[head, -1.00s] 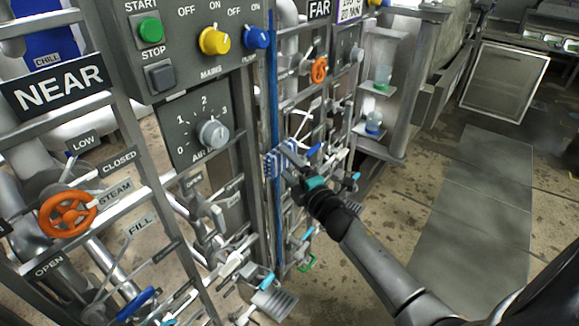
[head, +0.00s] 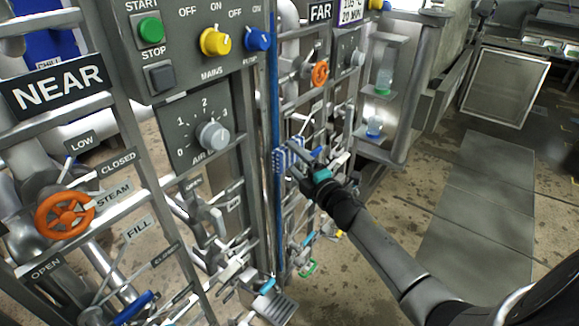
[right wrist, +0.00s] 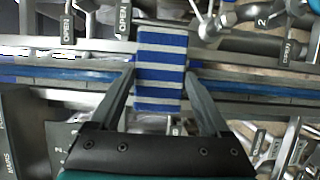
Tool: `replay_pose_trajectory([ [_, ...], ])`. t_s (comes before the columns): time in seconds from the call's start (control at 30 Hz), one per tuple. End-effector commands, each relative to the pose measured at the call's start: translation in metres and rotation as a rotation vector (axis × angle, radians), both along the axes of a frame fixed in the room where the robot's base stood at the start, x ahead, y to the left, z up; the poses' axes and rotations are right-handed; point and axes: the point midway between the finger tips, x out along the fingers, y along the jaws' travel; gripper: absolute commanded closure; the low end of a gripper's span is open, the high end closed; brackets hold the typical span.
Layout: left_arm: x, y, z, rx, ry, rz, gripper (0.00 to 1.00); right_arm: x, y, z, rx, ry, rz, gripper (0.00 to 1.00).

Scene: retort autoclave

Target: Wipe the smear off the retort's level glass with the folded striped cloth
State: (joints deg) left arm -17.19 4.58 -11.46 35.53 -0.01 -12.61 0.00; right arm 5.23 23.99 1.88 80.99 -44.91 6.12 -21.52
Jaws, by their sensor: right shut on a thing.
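My right gripper (head: 304,162) is shut on the folded cloth (head: 287,157), which has blue and white stripes. The right wrist view shows the cloth (right wrist: 160,65) upright between the two fingers (right wrist: 160,84). A tall thin tube with blue in it, which looks like the level glass (head: 273,95), runs up the panel frame. The cloth's left edge is at this tube in the head view. In the right wrist view the blue tube (right wrist: 85,75) passes behind the cloth; I cannot tell whether they touch. No smear can be made out. My left gripper is out of view.
Left of the tube is the grey control panel with an air knob (head: 212,136). An orange handwheel (head: 320,74) and several valve levers crowd around the cloth. Small bottles stand on shelves (head: 374,137) to the right. The floor at right is open.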

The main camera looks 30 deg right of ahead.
Motion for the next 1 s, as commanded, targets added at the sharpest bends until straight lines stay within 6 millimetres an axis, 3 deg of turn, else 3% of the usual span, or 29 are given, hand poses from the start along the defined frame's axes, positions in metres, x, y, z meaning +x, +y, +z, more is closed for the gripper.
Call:
replay_pose_trajectory([
  [0.27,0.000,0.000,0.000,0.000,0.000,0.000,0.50,0.004,-0.001,0.001,0.002,-0.001,0.001,0.64],
  [0.7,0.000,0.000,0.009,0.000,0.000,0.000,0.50,-0.007,0.035,0.002,0.003,-0.003,0.006,0.64],
  [1.0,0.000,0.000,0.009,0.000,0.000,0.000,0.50,-0.008,0.041,0.002,0.002,-0.005,0.010,0.64],
])
